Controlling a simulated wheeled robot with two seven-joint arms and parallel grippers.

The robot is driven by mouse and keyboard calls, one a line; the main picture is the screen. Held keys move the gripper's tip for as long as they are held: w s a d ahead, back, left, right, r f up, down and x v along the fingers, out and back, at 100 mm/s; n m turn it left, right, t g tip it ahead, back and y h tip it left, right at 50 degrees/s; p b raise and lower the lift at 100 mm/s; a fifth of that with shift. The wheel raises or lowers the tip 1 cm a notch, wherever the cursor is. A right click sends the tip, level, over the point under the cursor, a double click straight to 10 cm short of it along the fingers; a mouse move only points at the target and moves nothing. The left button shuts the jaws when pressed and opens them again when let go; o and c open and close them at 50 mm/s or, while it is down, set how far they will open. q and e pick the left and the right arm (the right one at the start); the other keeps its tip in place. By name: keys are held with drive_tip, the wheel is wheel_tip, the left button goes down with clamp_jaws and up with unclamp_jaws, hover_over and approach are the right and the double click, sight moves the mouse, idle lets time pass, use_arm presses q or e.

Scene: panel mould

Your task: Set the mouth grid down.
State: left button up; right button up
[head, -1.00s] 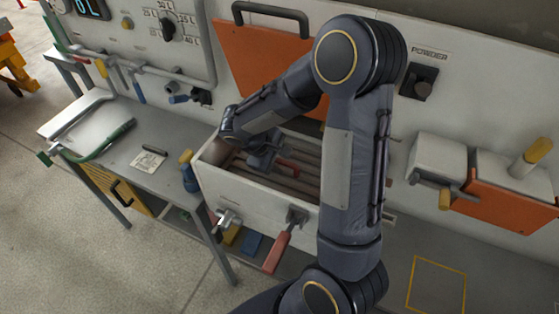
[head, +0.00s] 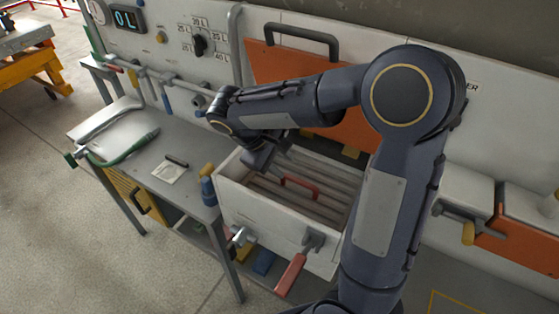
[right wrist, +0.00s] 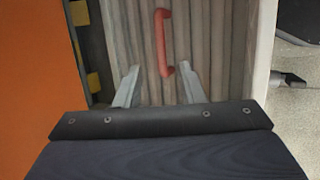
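The mouth grid (head: 318,205) is a set of grey-brown slats with a red handle (head: 300,187). It lies in the mouth of the white box (head: 265,219), inside its walls. In the right wrist view the slats (right wrist: 208,55) fill the space ahead, with the red handle (right wrist: 161,40) standing on them. My right gripper (head: 262,158) is over the box's back left part, to the left of the handle. My left gripper is out of view.
A red-handled clamp (head: 292,270) and a smaller clamp (head: 240,237) stick out from the box front. An orange flap (head: 290,65) stands behind the box. A grey side table (head: 140,145) at left holds a green-handled tool (head: 140,145).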

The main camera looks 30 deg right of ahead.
drive_tip(key=s+a+r+m+t+y, duration=0.1)
drive_tip(key=s+a+m+t+y, duration=0.2)
drive_tip(key=s, duration=0.5)
drive_tip(key=s+a+r+m+t+y, duration=0.1)
drive_tip(key=s+a+m+t+y, duration=0.2)
drive_tip(key=s+y, duration=0.3)
drive_tip(key=shift+s+a+t+y, duration=0.3)
drive_tip(key=shift+s+a, duration=0.45)
drive_tip(key=shift+s, duration=0.9)
drive_tip(key=shift+r, duration=0.15)
